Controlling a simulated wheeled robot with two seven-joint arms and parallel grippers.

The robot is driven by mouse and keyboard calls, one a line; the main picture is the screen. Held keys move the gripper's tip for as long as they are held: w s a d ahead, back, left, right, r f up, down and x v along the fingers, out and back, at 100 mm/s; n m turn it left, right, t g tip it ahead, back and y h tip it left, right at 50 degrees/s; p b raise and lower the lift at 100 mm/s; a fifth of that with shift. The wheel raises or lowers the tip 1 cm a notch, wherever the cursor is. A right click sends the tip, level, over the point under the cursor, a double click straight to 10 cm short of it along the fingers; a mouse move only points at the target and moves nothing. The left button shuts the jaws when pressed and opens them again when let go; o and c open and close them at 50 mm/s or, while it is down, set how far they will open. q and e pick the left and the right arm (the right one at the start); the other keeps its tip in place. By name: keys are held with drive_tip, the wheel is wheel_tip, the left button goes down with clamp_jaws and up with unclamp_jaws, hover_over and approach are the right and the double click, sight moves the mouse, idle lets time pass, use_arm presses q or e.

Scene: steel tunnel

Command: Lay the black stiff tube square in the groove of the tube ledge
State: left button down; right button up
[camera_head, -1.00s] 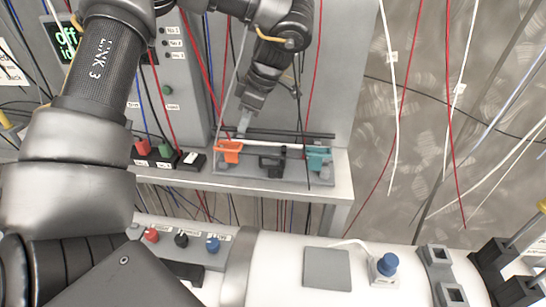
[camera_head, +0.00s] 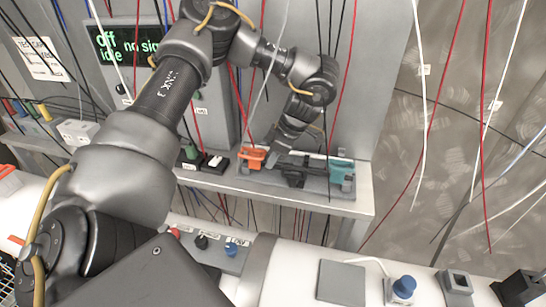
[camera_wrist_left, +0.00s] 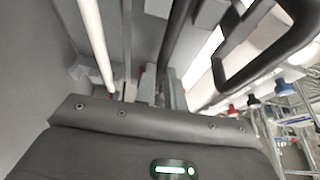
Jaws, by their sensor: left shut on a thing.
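The tube ledge (camera_head: 325,191) is a grey tray-like fixture on the shelf at the upper middle of the head view. An orange clamp (camera_head: 252,157), a black clamp (camera_head: 293,174) and a teal clamp (camera_head: 341,169) stand along it. In the left wrist view a dark tube (camera_wrist_left: 176,42) runs up from the jaws; the fingertips are hard to make out. Whether the tube touches the groove is hidden. My right gripper is out of view.
A white tube (camera_wrist_left: 98,45) runs close by in the left wrist view. Red, black and white cables hang around the ledge. A grey cabinet with a display (camera_head: 125,45) stands behind. A white pipe (camera_head: 290,270) with a blue knob (camera_head: 403,287) lies in front.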

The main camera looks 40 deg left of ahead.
use_arm(q)
drive_tip(key=shift+s+d, duration=0.1)
drive_tip(key=shift+s, duration=0.05)
drive_tip(key=c, duration=1.5)
unclamp_jaws()
drive_tip(key=shift+f, duration=0.1)
drive_tip(key=shift+d+r, duration=0.1)
drive_tip(key=shift+r, duration=0.35)
drive_tip(key=b+v, duration=0.2)
drive_tip(key=v, duration=0.9)
drive_tip(key=shift+r+b, duration=0.2)
drive_tip(key=shift+b, duration=0.15)
